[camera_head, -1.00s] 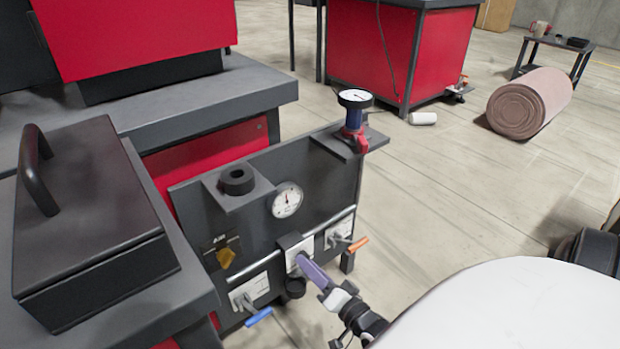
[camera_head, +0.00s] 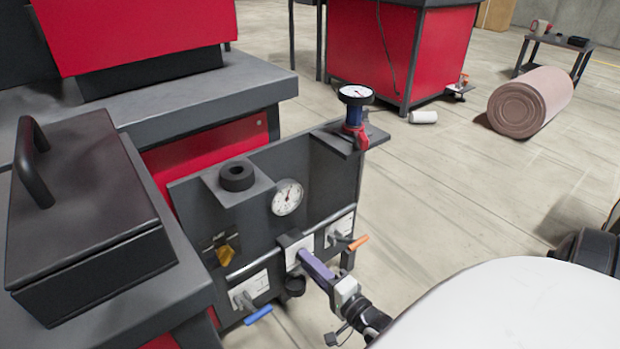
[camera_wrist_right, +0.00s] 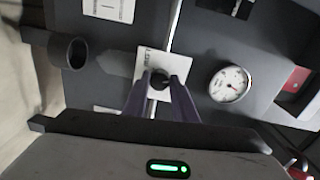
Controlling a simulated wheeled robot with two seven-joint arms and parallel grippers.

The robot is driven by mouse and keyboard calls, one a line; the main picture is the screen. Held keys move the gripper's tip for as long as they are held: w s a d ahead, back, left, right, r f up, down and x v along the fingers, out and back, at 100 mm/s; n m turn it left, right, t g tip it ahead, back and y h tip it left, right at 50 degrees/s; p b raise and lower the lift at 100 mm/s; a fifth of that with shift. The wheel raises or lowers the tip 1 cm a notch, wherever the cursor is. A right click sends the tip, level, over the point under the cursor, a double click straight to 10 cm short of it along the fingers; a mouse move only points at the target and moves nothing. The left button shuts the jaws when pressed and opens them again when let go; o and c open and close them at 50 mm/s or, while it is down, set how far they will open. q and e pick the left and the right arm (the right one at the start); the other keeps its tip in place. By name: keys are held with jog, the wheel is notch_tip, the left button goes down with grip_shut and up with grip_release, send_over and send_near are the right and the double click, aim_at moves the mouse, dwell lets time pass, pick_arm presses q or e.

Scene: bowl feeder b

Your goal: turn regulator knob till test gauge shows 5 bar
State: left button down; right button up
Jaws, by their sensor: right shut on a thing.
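The dark panel (camera_head: 330,185) carries a round white gauge (camera_head: 287,197) in its middle. A second white gauge (camera_head: 355,95) sits on a blue and red fitting at the panel's top right corner. I cannot read either dial's numbers. My right gripper (camera_head: 303,256) reaches the panel below the middle gauge. In the right wrist view, its purple fingers (camera_wrist_right: 162,88) are shut on a small black knob (camera_wrist_right: 159,80) in front of a white label plate. The fingers hide part of the knob. The panel gauge (camera_wrist_right: 230,84) also shows there, right of the fingers. My left gripper is not in view.
A blue-handled valve (camera_head: 258,315) is left of the gripper and an orange-handled one (camera_head: 357,243) close on its right. A black lidded box (camera_head: 90,240) stands on the left bench. Floor right of the panel is open.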

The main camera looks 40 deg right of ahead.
dwell(0.3)
jog(key=o, duration=1)
jog(key=shift+o, duration=0.2)
pick_arm(q)
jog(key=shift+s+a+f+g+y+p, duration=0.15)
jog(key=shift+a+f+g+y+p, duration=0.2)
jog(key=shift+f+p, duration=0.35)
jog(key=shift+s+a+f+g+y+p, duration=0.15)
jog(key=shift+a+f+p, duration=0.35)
jog(key=shift+p, duration=0.25)
pick_arm(e)
jog(key=s+a, duration=0.1)
jog(key=s, duration=0.9)
jog(key=shift+s+r, duration=0.15)
jog(key=shift+r, duration=0.1)
